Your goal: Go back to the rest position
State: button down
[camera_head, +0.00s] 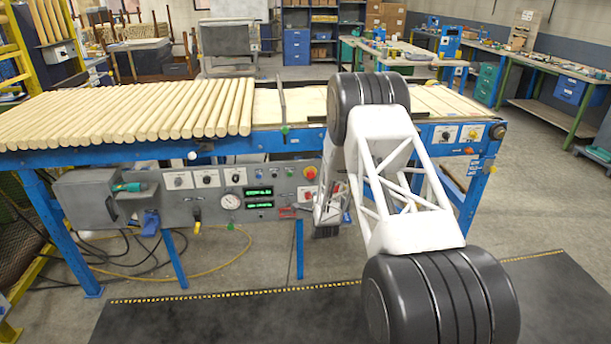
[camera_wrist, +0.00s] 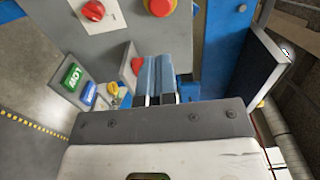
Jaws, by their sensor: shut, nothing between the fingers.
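My gripper (camera_wrist: 160,68) shows in the wrist view as two upright fingers side by side, shut with nothing held. It is in front of the grey control panel (camera_wrist: 120,50), close to its lower edge; whether it touches is not clear. In the head view my arm reaches down in front of the blue-framed conveyor line (camera_head: 250,145), and the end of the arm is low beside the panel (camera_head: 180,205), partly hidden by my own links. The wrist view also shows a green button marked LOW (camera_wrist: 72,77), a blue button (camera_wrist: 88,93), a yellow button (camera_wrist: 113,88) and red buttons (camera_wrist: 158,7).
Many turned wooden rods (camera_head: 130,110) lie in a row on the left of the line. A red button (camera_head: 310,172) and a gauge (camera_head: 230,201) sit on the panel. A dark mat (camera_head: 200,320) covers the floor in front. Benches (camera_head: 570,75) stand farther back right.

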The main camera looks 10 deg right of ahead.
jog(key=s+r+n+g, duration=0.4)
jog(key=s+r, duration=0.8)
jog(key=r, duration=0.2)
jog(key=s+r+n+g, duration=0.3)
jog(key=s+r+n, duration=0.2)
jog(key=s+r, duration=0.85)
jog(key=s+r+n+g, duration=0.2)
jog(key=s+n, duration=0.1)
jog(key=s, duration=1.2)
jog(key=s+r+n+g, duration=0.3)
jog(key=s, duration=1.1)
jog(key=s+r+n+g, duration=0.2)
jog(key=s+r+g, duration=0.1)
jog(key=s, duration=1.2)
jog(key=shift+s+r+n, duration=0.15)
jog(key=shift+s+n, duration=0.15)
jog(key=shift+n, duration=0.1)
jog(key=c, duration=1.8)
grip_release()
jog(key=shift+d, duration=0.1)
